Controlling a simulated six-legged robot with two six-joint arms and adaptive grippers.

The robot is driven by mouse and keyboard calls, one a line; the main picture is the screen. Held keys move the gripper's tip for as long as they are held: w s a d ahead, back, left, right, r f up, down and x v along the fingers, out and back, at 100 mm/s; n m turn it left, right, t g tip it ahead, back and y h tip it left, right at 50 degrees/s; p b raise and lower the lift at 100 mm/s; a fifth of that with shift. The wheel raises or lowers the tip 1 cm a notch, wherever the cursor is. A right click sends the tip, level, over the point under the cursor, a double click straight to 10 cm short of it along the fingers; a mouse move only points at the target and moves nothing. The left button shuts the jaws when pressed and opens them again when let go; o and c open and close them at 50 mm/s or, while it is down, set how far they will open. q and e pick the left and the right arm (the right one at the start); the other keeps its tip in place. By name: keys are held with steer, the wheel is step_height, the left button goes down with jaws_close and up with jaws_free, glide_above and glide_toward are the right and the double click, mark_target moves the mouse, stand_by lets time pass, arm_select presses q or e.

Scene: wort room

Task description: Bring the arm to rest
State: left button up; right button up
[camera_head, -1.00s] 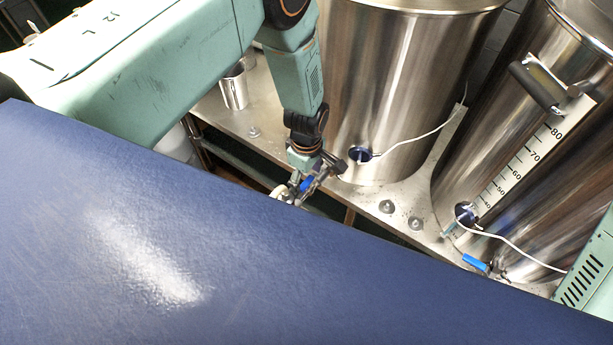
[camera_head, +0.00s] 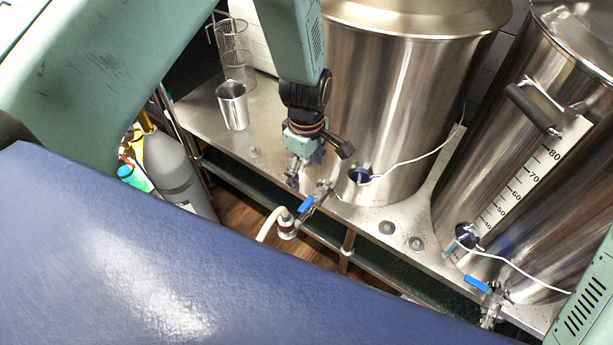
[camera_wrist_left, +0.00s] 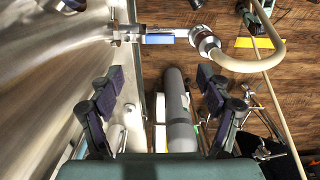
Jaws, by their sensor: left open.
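My left arm comes in from the left and reaches down in front of the nearer steel kettle (camera_head: 405,100). My left gripper (camera_head: 317,166) is open with nothing between its fingers. It hangs above the steel stand, a little above and left of a blue-handled valve (camera_head: 312,200) in the picture. In the left wrist view the two dark fingers of this gripper (camera_wrist_left: 161,80) are spread apart. The valve's blue handle (camera_wrist_left: 160,39) lies beyond them, apart from both fingertips. My right gripper is not in view.
A steel cup (camera_head: 232,106) and a wire basket (camera_head: 234,45) stand on the steel stand (camera_head: 203,100). A second kettle (camera_head: 560,140) with a scale stands at right. A pale hose (camera_head: 269,222) hangs from the valve. A grey cylinder (camera_head: 172,170) stands at left.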

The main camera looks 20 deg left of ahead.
mark_target(307, 203)
arm_select(q)
steer(key=shift+r, duration=0.15)
step_height(307, 203, down, 12)
steer(key=shift+f, duration=0.1)
stand_by(0.7)
